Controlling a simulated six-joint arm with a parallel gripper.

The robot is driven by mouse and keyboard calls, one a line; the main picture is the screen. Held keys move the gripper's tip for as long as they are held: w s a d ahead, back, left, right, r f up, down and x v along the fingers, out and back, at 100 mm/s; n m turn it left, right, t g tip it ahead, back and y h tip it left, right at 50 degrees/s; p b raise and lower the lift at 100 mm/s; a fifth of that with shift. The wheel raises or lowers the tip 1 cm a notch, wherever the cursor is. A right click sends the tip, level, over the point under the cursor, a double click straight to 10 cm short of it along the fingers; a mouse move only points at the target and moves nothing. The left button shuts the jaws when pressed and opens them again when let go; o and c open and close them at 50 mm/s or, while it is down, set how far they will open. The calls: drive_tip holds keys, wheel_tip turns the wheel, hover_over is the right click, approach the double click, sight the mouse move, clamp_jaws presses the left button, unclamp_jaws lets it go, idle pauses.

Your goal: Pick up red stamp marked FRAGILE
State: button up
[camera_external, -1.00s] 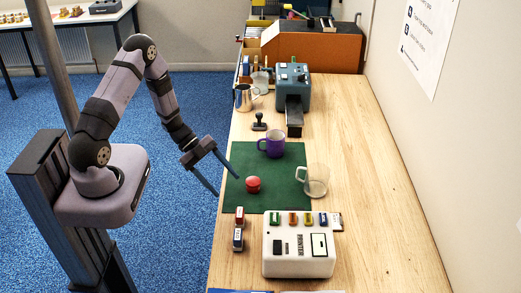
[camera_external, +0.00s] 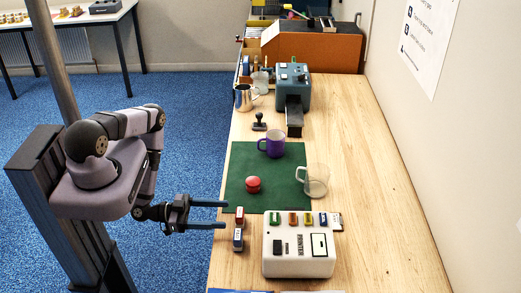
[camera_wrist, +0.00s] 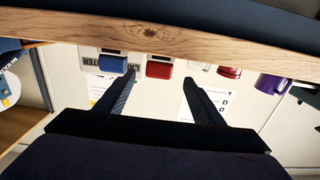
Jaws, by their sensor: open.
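A small red stamp (camera_external: 239,216) stands near the left edge of the wooden table, with a dark blue stamp (camera_external: 238,239) just in front of it. No wording on the red stamp is legible. My gripper (camera_external: 225,214) is open and empty, low beside that edge, its two fingers pointing right towards the red stamp. In the wrist view, which shows the scene upside down, the red stamp (camera_wrist: 159,69) appears between the fingertips (camera_wrist: 159,78), beyond them and apparently untouched. The blue stamp (camera_wrist: 113,64) is beside the left finger.
A white printer (camera_external: 285,258) with several coloured stamps along its back stands right of the red stamp. The table's right side is clear.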

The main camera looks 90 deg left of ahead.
sight(240, 214)
drive_tip(key=shift+w, duration=0.1)
drive_tip(key=shift+w, duration=0.95)
drive_tip(key=shift+w, duration=0.15)
drive_tip(key=shift+w+d+r, duration=0.1)
drive_tip(key=shift+w+d, duration=0.1)
drive_tip(key=shift+w, duration=1.15)
drive_tip(key=shift+w+a+b, duration=0.1)
drive_tip(key=shift+w+b, duration=0.3)
drive_tip(key=shift+w, duration=0.7)
drive_tip(key=c, duration=1.1)
